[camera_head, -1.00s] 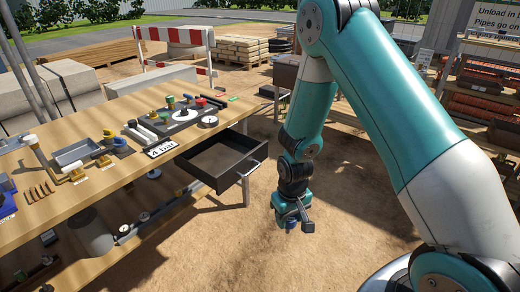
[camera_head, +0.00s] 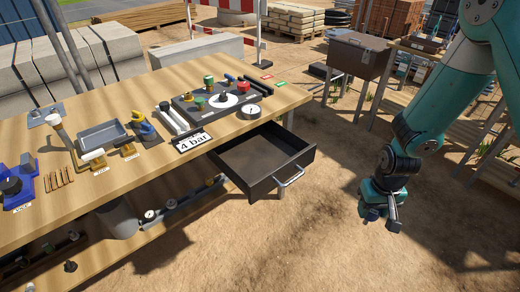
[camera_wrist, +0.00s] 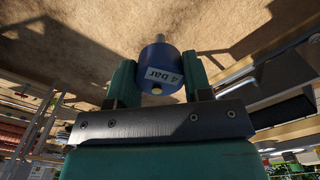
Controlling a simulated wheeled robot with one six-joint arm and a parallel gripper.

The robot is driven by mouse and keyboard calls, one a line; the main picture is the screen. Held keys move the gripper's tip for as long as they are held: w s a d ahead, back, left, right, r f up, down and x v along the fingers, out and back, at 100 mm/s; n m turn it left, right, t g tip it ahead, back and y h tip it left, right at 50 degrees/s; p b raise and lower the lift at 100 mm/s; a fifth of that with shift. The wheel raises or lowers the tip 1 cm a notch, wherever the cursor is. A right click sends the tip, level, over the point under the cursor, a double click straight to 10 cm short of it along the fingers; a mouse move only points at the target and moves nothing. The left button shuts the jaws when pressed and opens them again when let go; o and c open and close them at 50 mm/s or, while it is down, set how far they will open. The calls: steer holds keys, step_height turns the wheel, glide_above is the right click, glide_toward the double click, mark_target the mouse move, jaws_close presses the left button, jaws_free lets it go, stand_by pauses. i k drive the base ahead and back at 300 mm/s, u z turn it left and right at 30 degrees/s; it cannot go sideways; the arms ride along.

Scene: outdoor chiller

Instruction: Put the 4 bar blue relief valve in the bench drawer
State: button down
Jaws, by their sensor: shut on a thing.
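In the wrist view a blue relief valve (camera_wrist: 160,70) with a white "4 bar" label sits between the fingers of my gripper (camera_wrist: 157,82), which is shut on it. In the head view my gripper (camera_head: 376,214) hangs over bare ground, to the right of the bench drawer and apart from it; the valve is barely seen there. The bench drawer (camera_head: 262,193) is pulled open at the bench's right end. It is dark grey with a light handle (camera_head: 291,177), and its visible inside looks empty.
The wooden bench (camera_head: 60,231) carries a "4 bar" sign (camera_head: 193,143), a dark plate of coloured fittings (camera_head: 220,101), a grey tray (camera_head: 102,136) and a blue vice-like device (camera_head: 17,184). A dark metal box (camera_head: 357,55) stands at the back right. Open sandy ground lies right of the drawer.

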mark_target(257, 158)
steer(key=u, duration=0.4)
steer(key=i, duration=0.5)
steer(key=u, duration=0.6)
